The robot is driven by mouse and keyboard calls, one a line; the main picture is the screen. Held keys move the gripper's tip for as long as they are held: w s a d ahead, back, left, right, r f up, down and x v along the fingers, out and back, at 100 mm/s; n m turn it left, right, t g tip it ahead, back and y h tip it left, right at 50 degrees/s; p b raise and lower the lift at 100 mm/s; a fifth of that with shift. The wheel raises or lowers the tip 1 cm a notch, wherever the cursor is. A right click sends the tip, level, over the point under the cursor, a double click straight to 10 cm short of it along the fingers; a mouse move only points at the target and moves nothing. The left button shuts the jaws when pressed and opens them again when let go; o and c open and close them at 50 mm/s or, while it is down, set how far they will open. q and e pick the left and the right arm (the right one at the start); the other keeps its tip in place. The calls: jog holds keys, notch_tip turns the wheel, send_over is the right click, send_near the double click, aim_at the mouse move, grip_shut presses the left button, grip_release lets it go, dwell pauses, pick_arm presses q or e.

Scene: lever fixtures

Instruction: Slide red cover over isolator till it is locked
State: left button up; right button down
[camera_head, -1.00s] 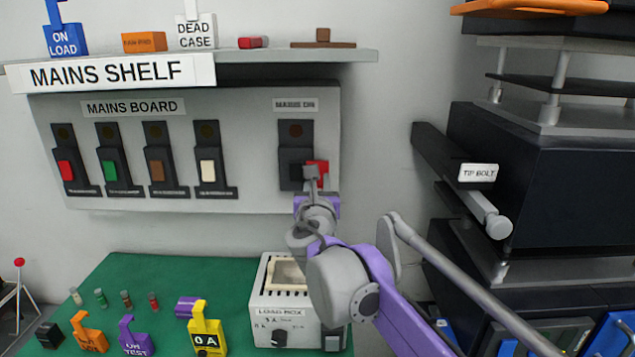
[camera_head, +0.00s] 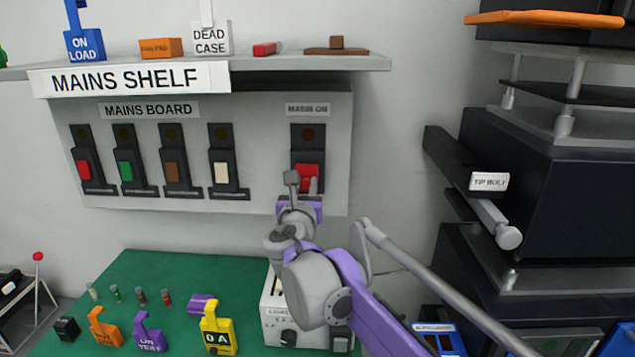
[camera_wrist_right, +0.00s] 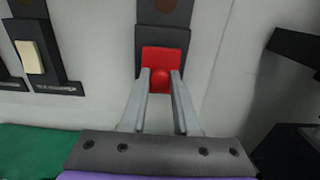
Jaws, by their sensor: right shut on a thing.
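The red cover (camera_head: 309,171) sits over the lower part of the dark isolator (camera_head: 308,147) at the right of the mains board. In the head view my right gripper (camera_head: 302,182) partly hides the cover. Whether the cover is locked cannot be told. My left gripper is not in view.
Several other isolators, one with a cream block (camera_head: 221,173), stand to the left on the mains board (camera_head: 260,185). The mains shelf (camera_head: 300,65) overhangs it. Dark equipment with a "tip bolt" label (camera_head: 489,182) stands at the right. The load box (camera_head: 268,312) is below my arm.

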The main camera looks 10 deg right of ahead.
jog(key=shift+a, duration=0.1)
jog(key=c, duration=1)
grip_release()
jog(key=o, duration=0.4)
jog(key=shift+w+a, duration=0.1)
jog(key=shift+a, duration=0.1)
jog(key=shift+c, duration=0.2)
jog(key=shift+d, duration=0.1)
jog(key=v, duration=1.1)
jog(key=shift+b, duration=0.35)
